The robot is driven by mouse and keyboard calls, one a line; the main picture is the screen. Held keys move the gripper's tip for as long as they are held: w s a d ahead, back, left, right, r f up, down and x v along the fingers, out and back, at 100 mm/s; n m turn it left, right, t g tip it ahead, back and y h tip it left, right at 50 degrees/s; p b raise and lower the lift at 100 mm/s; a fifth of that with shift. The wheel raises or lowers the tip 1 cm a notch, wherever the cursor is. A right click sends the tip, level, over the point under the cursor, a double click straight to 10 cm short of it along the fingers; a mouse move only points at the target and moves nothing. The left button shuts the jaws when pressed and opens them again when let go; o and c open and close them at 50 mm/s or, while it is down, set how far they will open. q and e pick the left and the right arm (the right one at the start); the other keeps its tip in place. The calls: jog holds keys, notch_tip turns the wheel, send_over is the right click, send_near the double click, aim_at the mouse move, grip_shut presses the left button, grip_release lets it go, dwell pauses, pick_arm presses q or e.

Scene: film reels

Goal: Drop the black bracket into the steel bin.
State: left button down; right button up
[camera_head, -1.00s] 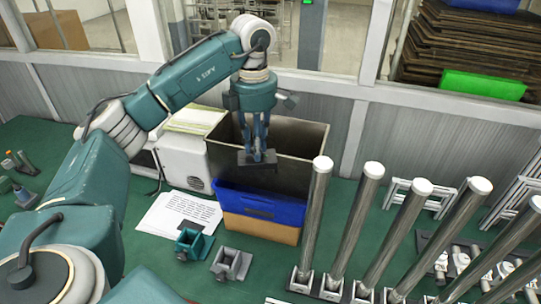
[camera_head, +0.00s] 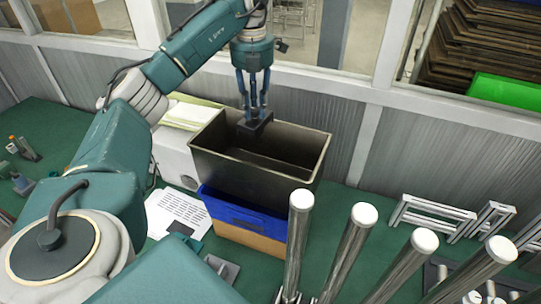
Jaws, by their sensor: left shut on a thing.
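The black bracket (camera_head: 254,126) is a small dark piece held in my left gripper (camera_head: 253,112). The gripper points down and its fingers are shut on the bracket. The steel bin (camera_head: 322,160) is a dark, open-topped box on the green bench behind a blue tray. The bracket shows over the back left part of the bin's opening, near the rim height in the picture; its exact height above the bin is hard to tell. The visible inside of the bin looks empty. My right gripper is not in view.
A blue tray (camera_head: 243,219) on a cardboard box stands in front of the bin. Several upright steel posts with white caps (camera_head: 302,199) stand at the front right. A white machine (camera_head: 177,155) is left of the bin. Metal frames (camera_head: 432,214) lie at the right.

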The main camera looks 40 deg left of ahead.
aim_at(252, 115)
pick_arm(q)
jog(key=s+f, duration=0.2)
jog(key=f, duration=0.1)
jog(key=shift+f, duration=0.15)
jog(key=shift+w+f, duration=0.55)
jog(key=shift+f, duration=0.1)
jog(key=shift+s, duration=0.15)
jog(key=c, duration=1.9)
grip_release()
jog(key=o, duration=0.4)
jog(key=shift+o, duration=0.3)
jog(key=shift+r, duration=0.35)
notch_tip(252, 115, up, 11)
jog(key=shift+r, duration=0.15)
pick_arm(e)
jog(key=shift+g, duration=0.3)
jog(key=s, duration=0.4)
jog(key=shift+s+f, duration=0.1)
